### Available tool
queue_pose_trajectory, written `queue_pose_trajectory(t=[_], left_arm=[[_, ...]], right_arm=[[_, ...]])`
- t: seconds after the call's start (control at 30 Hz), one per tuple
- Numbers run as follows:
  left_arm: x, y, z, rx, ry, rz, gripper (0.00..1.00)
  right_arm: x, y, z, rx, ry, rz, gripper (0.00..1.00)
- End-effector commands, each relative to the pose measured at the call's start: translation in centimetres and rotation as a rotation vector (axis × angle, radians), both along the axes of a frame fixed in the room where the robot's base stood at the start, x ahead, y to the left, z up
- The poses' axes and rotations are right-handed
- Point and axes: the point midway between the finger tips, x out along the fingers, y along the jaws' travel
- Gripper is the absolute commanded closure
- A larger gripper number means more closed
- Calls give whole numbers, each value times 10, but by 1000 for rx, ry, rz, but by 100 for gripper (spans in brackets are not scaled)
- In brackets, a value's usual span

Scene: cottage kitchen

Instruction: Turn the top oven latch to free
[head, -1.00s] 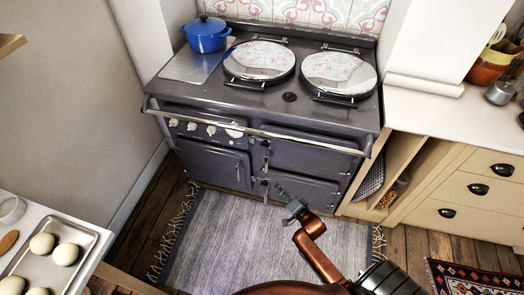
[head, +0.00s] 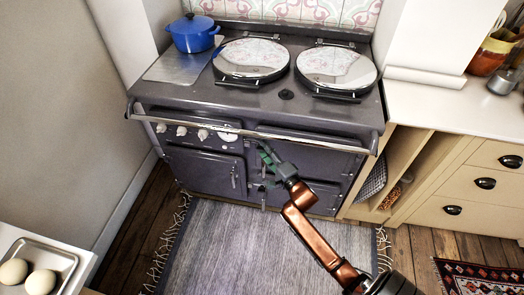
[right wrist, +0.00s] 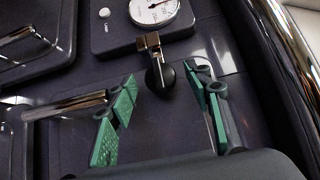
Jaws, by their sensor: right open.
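The dark grey range cooker (head: 290,120) stands against the back wall. In the right wrist view the top oven latch (right wrist: 152,46) is a small brass-coloured block with a black round knob below it, beside the panel with the round dial. My right gripper (head: 266,168) is at the cooker front, by the column of latches between the doors, and partly hides them in the head view. In the right wrist view its green fingers (right wrist: 165,85) are open, one on each side of the knob. I cannot tell whether they touch it. My left gripper is not in view.
A chrome rail (head: 250,132) runs across the cooker front above the gripper. A blue pot (head: 193,35) sits on top at the left. Cream cabinets (head: 470,185) stand at right. A tray with buns (head: 62,262) is at lower left. A grey rug (head: 220,245) covers the floor.

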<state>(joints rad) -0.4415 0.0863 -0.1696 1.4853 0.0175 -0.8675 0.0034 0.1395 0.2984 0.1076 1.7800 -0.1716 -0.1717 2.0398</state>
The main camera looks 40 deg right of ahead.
Motion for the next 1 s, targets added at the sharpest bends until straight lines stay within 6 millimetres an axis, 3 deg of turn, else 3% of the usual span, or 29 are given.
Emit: queue_pose_trajectory(t=[0.37,1.0], left_arm=[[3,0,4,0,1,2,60],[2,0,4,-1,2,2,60]], right_arm=[[5,-1,0,-1,1,-1,54],[5,0,0,-1,1,0,98]])
